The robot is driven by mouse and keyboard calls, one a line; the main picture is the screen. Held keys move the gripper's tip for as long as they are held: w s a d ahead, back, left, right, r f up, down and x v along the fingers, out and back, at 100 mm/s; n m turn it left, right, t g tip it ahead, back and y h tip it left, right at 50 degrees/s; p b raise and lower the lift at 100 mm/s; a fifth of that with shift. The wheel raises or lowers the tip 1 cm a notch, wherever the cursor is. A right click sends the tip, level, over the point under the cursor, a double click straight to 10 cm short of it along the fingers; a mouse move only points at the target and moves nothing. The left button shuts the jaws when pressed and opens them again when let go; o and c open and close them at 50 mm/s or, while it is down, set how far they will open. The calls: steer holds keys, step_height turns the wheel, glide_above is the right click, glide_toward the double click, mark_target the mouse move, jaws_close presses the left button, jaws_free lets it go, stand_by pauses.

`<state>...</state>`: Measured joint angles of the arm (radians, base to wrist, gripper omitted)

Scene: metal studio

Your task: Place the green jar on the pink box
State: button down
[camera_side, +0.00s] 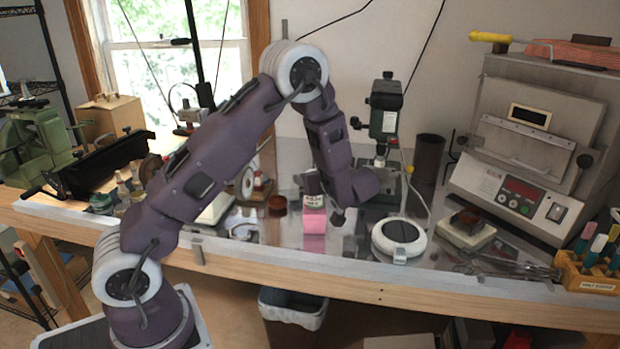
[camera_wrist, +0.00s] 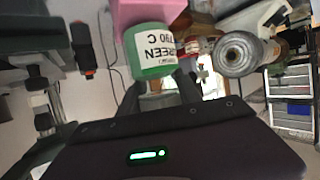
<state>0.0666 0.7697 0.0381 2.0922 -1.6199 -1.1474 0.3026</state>
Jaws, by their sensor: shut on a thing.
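The green jar (camera_wrist: 150,58) shows in the wrist view with a white label, upside down in the picture. My gripper (camera_wrist: 160,84) is shut on it, with the dark fingers on either side. The pink box (camera_wrist: 148,10) shows at the top edge of the wrist view, right against the jar in the picture; I cannot tell whether they touch. In the side view the pink box (camera_side: 314,222) stands on the bench with a white label near its top. My wrist is just to its right, and the jar cannot be made out there.
A round white device (camera_side: 399,238) lies to the right of the box. A dark cylinder (camera_side: 428,158) and a green-and-black stand (camera_side: 385,120) are behind. A small brown jar (camera_side: 277,204) stands to the left. Tools (camera_side: 500,266) lie near the front edge.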

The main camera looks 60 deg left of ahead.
steer(key=c, duration=0.8)
jaws_free()
